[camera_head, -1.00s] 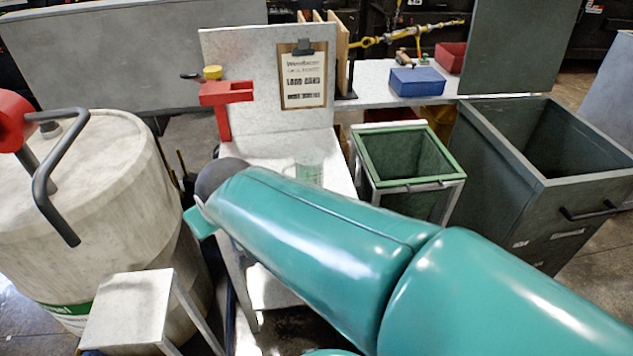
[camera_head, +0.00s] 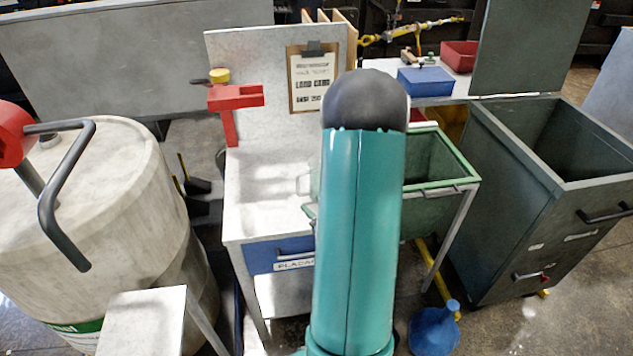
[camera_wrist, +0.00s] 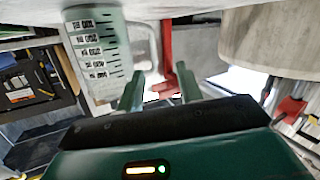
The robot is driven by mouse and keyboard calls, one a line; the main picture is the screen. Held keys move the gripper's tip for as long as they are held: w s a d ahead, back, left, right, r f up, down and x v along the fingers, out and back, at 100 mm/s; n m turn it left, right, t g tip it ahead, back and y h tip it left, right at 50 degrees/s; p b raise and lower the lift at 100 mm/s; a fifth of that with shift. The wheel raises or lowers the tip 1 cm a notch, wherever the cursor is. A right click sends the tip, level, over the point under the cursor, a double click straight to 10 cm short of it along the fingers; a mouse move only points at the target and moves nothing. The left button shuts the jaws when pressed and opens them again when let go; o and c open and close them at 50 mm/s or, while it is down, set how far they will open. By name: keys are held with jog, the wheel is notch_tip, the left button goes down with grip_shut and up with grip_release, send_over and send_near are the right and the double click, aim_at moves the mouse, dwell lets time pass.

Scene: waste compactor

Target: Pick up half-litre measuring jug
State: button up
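The half-litre measuring jug (camera_wrist: 95,52) is large and close in the wrist view, translucent pale green with dark scale marks. Its clear handle (camera_wrist: 147,38) shows to the right of the scale. In the head view only a faint edge of the jug (camera_head: 304,184) shows on the bench top, with my arm covering the rest. My gripper (camera_wrist: 158,78) is open, its two green fingers apart and empty. In the picture the fingertips lie just below the handle; I cannot tell whether they touch it. The gripper is hidden behind my arm in the head view.
The pale bench (camera_head: 262,215) has a red bracket (camera_head: 232,105) and a clipboard (camera_head: 309,80) behind it. A green-rimmed bin (camera_head: 452,180) and a grey bin (camera_head: 520,190) stand right. A large drum (camera_head: 110,200) stands left. A blue funnel-shaped container (camera_head: 434,330) is on the floor.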

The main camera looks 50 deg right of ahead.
aim_at(317, 182)
jog(key=s+f+m+t, duration=0.1)
jog(key=s+f+t, duration=0.1)
jog(key=s, duration=0.4)
jog(key=x, duration=1.4)
jog(key=shift+w+d, duration=0.1)
jog(key=shift+c, duration=0.3)
grip_shut()
